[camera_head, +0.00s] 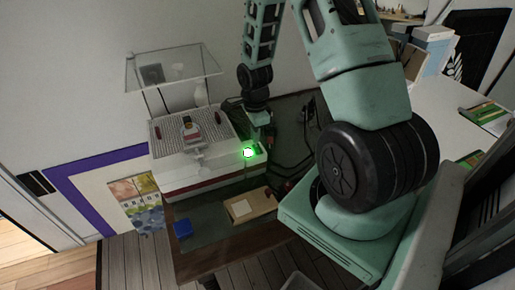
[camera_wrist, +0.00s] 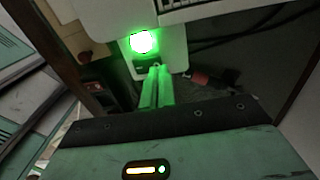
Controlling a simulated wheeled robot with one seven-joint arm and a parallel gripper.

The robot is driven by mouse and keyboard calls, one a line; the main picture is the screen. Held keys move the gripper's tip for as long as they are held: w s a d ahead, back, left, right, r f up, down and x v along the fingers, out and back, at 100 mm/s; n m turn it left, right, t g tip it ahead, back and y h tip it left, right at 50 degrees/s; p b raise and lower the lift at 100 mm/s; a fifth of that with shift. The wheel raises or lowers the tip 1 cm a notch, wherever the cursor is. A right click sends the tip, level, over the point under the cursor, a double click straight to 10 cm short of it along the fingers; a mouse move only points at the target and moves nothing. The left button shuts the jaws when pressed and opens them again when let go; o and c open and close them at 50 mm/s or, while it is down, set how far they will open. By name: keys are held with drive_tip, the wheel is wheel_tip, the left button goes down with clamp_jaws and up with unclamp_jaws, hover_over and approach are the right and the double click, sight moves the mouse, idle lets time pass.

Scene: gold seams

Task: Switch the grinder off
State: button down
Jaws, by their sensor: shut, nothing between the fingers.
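A white machine (camera_head: 180,180) with a perforated top and a clear shield above, which looks like the grinder, stands on the bench against the wall. A bright green light glows on the small white housing (camera_head: 262,155) at its right end. In the wrist view the lit green lamp (camera_wrist: 145,42) sits on that white housing, with a small dark part just below it. My gripper (camera_wrist: 156,70) is shut and empty, its fingertips at the dark part just below the lamp. I cannot tell whether they touch it. In the head view my gripper (camera_head: 258,134) is beside the housing, its fingertips unclear.
Dark cables run across the bench right of the machine. The wrist view shows a red connector (camera_wrist: 203,78) and a dark box (camera_wrist: 97,78) nearby.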

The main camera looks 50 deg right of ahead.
drive_tip(key=shift+f+b, duration=0.65)
drive_tip(key=shift+f, duration=0.3)
idle(0.4)
drive_tip(key=shift+r, duration=0.2)
drive_tip(key=shift+r+p, duration=0.55)
drive_tip(key=shift+p, duration=0.1)
idle(0.4)
